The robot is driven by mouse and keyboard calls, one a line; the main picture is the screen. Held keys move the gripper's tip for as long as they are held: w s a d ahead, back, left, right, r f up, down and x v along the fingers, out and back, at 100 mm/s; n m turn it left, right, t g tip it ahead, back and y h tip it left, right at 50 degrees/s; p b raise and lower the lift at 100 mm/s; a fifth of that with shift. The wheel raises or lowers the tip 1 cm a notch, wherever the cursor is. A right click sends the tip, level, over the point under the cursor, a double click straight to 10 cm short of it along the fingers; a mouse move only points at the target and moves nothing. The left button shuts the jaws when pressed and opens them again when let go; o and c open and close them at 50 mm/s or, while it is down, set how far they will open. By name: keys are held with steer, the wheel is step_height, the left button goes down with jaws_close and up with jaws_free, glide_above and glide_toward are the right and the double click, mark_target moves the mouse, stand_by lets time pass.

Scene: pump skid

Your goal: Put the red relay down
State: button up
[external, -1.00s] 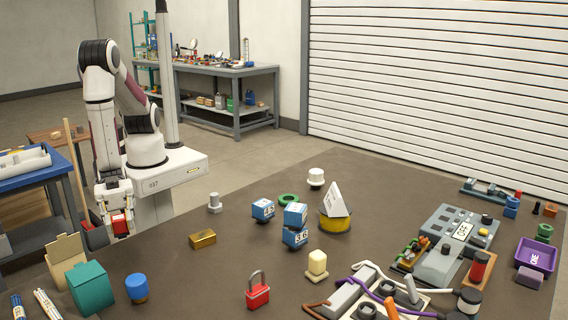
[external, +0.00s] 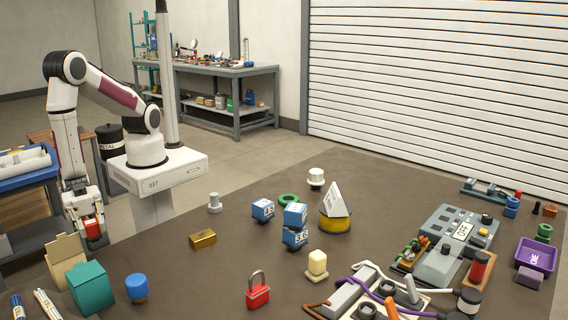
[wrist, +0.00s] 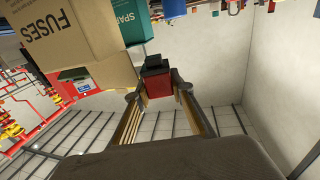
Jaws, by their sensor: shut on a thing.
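My gripper (external: 94,235) is shut on the red relay (external: 92,229), at the left of the external view. It hangs past the table's left edge, behind the cardboard box. In the wrist view the red relay (wrist: 158,83) sits between the fingertips, with a dark part on its far end. The external view does not show clearly what lies directly under the relay.
An open cardboard box (external: 66,258) and a teal box (external: 90,288) stand at the table's left corner, close to my gripper. In the wrist view the box marked FUSES (wrist: 75,40) is very near.

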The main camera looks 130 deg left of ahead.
steer(key=shift+s+a+f+n+y, duration=0.1)
steer(key=shift+s+a+n+y, duration=0.2)
steer(key=shift+a+y, duration=0.1)
steer(key=a+n+y, duration=0.1)
steer(key=a+y, duration=0.1)
steer(key=a, duration=0.1)
steer(key=a+n+y, duration=0.1)
steer(key=a+y, duration=0.1)
steer(key=shift+w+a+r+n, duration=0.15)
steer(key=shift+r+n, duration=0.1)
steer(key=shift+n, duration=0.05)
steer(key=shift+f, duration=2.95)
steer(key=shift+f, duration=1.85)
steer(key=shift+f, duration=0.2)
steer(key=o, duration=1.1)
